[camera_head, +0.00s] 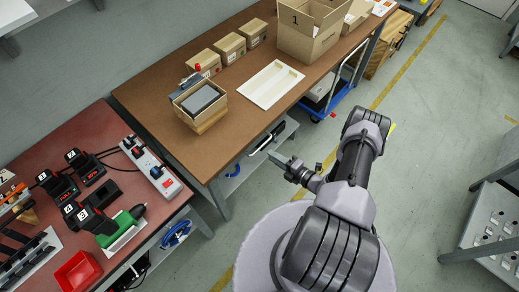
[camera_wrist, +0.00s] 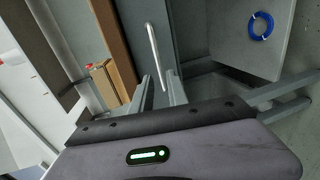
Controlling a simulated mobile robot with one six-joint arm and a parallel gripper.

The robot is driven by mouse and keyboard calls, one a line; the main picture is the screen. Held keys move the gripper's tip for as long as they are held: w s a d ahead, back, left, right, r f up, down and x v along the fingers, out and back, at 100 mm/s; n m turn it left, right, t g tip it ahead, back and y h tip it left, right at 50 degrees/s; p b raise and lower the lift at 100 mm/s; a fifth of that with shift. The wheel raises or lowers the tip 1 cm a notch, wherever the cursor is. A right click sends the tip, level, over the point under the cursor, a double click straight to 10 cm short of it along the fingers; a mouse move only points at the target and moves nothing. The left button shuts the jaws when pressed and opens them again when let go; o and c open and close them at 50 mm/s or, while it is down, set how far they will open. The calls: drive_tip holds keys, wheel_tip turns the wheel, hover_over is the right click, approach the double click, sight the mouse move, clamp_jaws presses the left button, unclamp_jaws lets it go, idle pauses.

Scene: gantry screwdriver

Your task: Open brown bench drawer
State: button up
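The brown bench (camera_head: 185,82) runs across the upper middle of the head view. Under its front edge is a drawer with a dark front and pale bar handle (camera_head: 262,145). In the wrist view the grey drawer front (camera_wrist: 176,38) and the handle (camera_wrist: 152,50) show just beyond my gripper (camera_wrist: 157,76). The fingers are apart, and the handle's near end appears lined up between the fingertips. Contact cannot be told. The drawer looks shut. In the head view my gripper (camera_head: 284,165) is just in front of the drawer, its fingers too small to read.
On the bench are an open wooden box (camera_head: 200,103), a white tray (camera_head: 271,84) and several cartons (camera_head: 228,47). A red bench (camera_head: 95,132) with tools stands at left. A blue cart (camera_head: 340,97) is by the bench's right end.

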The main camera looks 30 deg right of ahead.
sight(260, 147)
drive_tip(key=b+x, duration=0.1)
drive_tip(key=x, duration=0.7)
drive_tip(key=shift+r, duration=0.1)
drive_tip(key=shift+c, duration=0.2)
clamp_jaws()
idle(0.9)
